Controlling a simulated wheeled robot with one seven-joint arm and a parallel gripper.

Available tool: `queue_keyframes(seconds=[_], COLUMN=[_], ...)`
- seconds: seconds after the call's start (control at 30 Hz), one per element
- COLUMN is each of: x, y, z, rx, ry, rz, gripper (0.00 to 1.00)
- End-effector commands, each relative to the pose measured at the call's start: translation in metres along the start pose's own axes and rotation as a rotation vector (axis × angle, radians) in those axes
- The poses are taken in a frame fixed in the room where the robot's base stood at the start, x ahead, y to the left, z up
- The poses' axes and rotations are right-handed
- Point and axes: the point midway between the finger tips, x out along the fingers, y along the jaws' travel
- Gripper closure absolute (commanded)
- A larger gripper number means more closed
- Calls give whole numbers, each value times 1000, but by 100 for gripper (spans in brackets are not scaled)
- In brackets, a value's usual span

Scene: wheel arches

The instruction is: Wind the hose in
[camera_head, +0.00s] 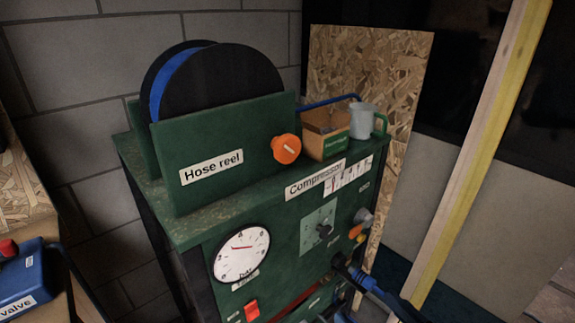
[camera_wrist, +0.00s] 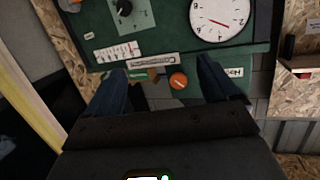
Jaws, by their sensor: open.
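The green hose reel (camera_head: 225,140) stands on top of the compressor cabinet, with a black disc (camera_head: 225,80) and blue hose (camera_head: 168,85) wound behind it. A length of blue hose (camera_head: 330,101) runs right, behind a small box, toward a grey mug. An orange knob (camera_head: 286,149) with a pale bar sits at the reel's right end; it also shows in the wrist view (camera_wrist: 178,82). My gripper (camera_wrist: 160,88) is open, its two dark blue fingers spread, with the orange knob visible between them. Nothing is held. The gap from fingertips to knob is unclear.
The cardboard box (camera_head: 325,133) and grey mug (camera_head: 364,121) stand right of the knob. The cabinet front has a round gauge (camera_head: 241,253), a red switch (camera_head: 251,311) and several knobs. A yellowish timber post (camera_head: 475,150) leans at the right. A blue valve unit (camera_head: 25,280) is at lower left.

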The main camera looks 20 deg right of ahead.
Motion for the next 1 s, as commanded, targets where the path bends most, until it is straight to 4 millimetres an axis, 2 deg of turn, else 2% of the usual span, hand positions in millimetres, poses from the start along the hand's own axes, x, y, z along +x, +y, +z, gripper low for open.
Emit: queue_keyframes(seconds=[0.03,0.2,0.37,0.5,0.6,0.73,0.83,1.0], x=[20,72,115,145,162,174,178,183], y=[2,2,2,1,0,-2,-3,-6], z=[-5,-32,-68,-105,-133,-162,-177,-187], rx=[0,-12,-42,-84,-121,-165,-189,-204], ry=[19,52,88,125,149,174,184,190], rz=[-10,-63,-124,-185,-227,-271,-293,-308], gripper=[12,12,12,12,12,12,12,12])
